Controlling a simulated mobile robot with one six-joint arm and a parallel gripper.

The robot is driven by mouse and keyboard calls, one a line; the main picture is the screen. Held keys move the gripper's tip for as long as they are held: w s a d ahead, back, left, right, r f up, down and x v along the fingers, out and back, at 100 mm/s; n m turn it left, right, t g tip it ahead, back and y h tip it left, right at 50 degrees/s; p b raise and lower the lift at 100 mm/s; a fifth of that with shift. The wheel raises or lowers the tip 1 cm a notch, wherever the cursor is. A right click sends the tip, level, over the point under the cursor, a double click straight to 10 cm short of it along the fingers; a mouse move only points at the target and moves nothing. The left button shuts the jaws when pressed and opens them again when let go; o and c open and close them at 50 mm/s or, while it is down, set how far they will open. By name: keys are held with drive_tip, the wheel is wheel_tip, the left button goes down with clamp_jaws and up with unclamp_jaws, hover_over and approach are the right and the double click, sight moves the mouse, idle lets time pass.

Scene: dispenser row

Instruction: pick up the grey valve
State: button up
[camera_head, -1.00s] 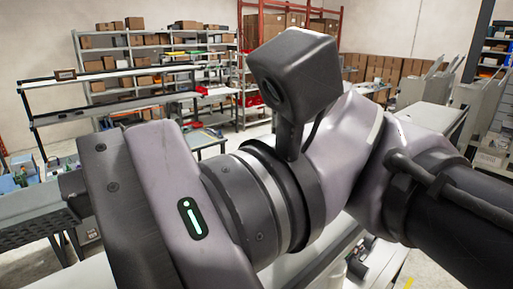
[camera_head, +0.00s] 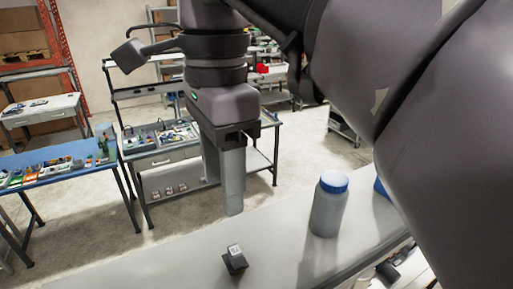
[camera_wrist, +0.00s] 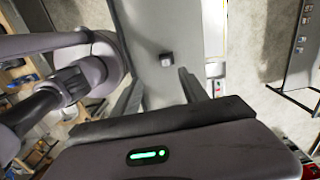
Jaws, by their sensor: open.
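A small dark block with a pale grey top, which I take to be the grey valve (camera_head: 235,261), stands on the light grey bench top (camera_head: 285,262) near its front. It also shows in the wrist view (camera_wrist: 167,59), beyond my fingertips and roughly between their lines. My gripper (camera_head: 233,208) points down above the bench, behind and above the block and apart from it. In the wrist view my gripper (camera_wrist: 159,78) has its two fingers spread, with nothing between them. In the head view one finger covers the other.
A grey bottle with a blue cap (camera_head: 329,207) stands on the bench right of the block. A blue thing (camera_head: 381,188) is partly hidden behind my arm. A blue table (camera_head: 70,172) with small parts stands at the left. The bench around the block is clear.

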sight(235, 250)
drive_tip(key=f+b, duration=0.2)
drive_tip(key=f, duration=0.3)
drive_tip(key=w+f+b, duration=0.1)
drive_tip(key=f+b, duration=0.1)
drive_tip(key=f, duration=0.4)
drive_tip(key=f+b, duration=0.2)
drive_tip(key=f, duration=0.4)
drive_tip(key=shift+w+d+f, duration=0.1)
drive_tip(key=shift+w+d, duration=0.2)
clamp_jaws()
